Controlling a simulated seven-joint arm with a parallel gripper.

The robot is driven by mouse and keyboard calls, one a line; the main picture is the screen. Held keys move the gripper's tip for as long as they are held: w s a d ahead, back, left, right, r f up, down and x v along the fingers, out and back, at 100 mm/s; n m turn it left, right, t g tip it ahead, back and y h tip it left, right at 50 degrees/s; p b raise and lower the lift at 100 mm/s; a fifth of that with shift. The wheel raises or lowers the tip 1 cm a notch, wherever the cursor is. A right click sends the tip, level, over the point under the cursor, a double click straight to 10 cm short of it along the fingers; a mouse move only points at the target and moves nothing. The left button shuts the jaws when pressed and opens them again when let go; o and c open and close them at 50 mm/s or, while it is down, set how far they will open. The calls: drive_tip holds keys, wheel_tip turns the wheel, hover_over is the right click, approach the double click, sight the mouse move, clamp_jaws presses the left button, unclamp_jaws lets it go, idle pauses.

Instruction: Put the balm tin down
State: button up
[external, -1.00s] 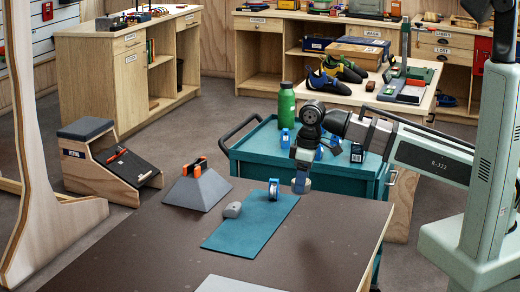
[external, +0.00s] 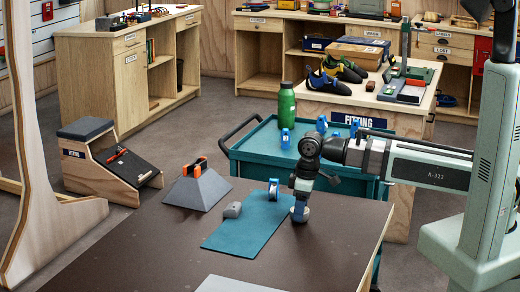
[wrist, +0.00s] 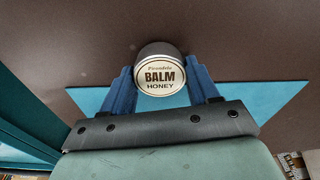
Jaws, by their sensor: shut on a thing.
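The balm tin (wrist: 160,76) is a round silver tin with a cream lid reading "BALM HONEY". In the wrist view it sits between the two blue fingers of my gripper (wrist: 162,88), which is shut on it. In the external view my gripper (external: 299,211) points down at the right edge of the teal mat (external: 240,232), low over the brown table (external: 330,245). The tin (external: 299,217) shows as a small pale shape under the fingers. I cannot tell whether it touches the table.
A grey lump (external: 233,210) lies on the mat's left edge. A grey pyramid (external: 197,190) with an orange clip stands further left. The table right of the mat is clear.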

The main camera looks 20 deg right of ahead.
drive_tip(key=shift+f, duration=0.25)
drive_tip(key=shift+f, duration=0.1)
drive_tip(key=o, duration=1.1)
drive_tip(key=shift+s+d+r, duration=0.15)
drive_tip(key=shift+d+r, duration=0.05)
drive_tip(key=shift+r, duration=1.8)
drive_tip(key=shift+s+d+r, duration=0.15)
drive_tip(key=shift+d+r, duration=0.05)
drive_tip(key=shift+r, duration=1.85)
drive_tip(key=shift+s+d+r, duration=0.15)
drive_tip(key=shift+d+r, duration=0.05)
drive_tip(key=shift+r, duration=1.8)
